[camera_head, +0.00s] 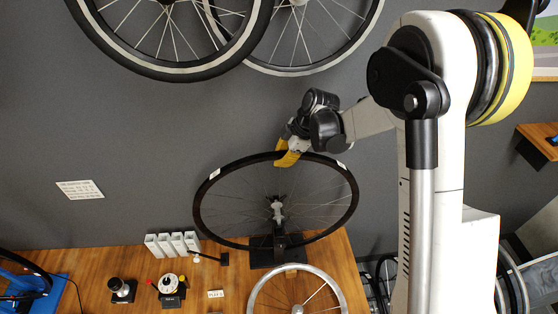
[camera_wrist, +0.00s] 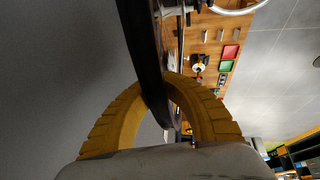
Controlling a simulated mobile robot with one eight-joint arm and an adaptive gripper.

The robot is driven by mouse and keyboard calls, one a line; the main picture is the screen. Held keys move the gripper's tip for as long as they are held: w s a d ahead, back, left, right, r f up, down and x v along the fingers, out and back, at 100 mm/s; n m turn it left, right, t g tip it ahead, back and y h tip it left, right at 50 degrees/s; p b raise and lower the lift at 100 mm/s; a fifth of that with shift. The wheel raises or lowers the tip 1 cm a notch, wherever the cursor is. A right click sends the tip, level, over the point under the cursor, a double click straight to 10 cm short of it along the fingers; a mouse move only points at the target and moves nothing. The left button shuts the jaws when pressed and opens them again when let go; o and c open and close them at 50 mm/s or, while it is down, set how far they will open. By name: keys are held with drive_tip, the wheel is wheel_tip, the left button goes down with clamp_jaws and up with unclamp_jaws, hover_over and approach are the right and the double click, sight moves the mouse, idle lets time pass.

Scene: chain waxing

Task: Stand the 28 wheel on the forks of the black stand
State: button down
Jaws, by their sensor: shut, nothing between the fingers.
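A large wheel with a black tyre (camera_head: 205,192) stands at the black stand (camera_head: 264,250) on the wooden bench, tilted in the head view. Its hub (camera_head: 277,207) is in line with the top of the stand; I cannot tell whether the axle sits in both forks. No size mark on it is readable. My gripper (camera_head: 288,158) is at the top of this wheel, its yellow fingers shut. In the wrist view the black tyre (camera_wrist: 145,45) runs across the arch of the fingers (camera_wrist: 160,88), close to the tips. Whether they touch is unclear.
A smaller silver-rimmed wheel (camera_head: 259,287) is in front of the stand. White holders (camera_head: 172,243), a round tool (camera_head: 171,285) and a dark pot (camera_head: 121,290) are to the left. Two wheels (camera_head: 170,72) hang on the wall above. A blue stand (camera_head: 58,292) is at far left.

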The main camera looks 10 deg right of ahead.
drive_tip(key=shift+r, duration=0.1)
drive_tip(key=c, duration=1.5)
unclamp_jaws()
drive_tip(key=shift+c, duration=0.2)
drive_tip(key=v, duration=1.2)
drive_tip(key=s+d+f+m+t+h+b, duration=0.2)
drive_tip(key=s+d+f+m+b, duration=0.1)
drive_tip(key=s+f+m+b, duration=0.6)
drive_tip(key=s+d+f+m+t+h+b, duration=0.2)
drive_tip(key=s+f+m+b, duration=0.7)
drive_tip(key=s+f+b, duration=0.6)
drive_tip(key=d+f+t+b, duration=0.1)
drive_tip(key=d+b, duration=0.1)
drive_tip(key=b, duration=0.5)
drive_tip(key=shift+s+d+h, duration=0.25)
drive_tip(key=shift+s+h, duration=0.05)
drive_tip(key=shift+s, duration=0.1)
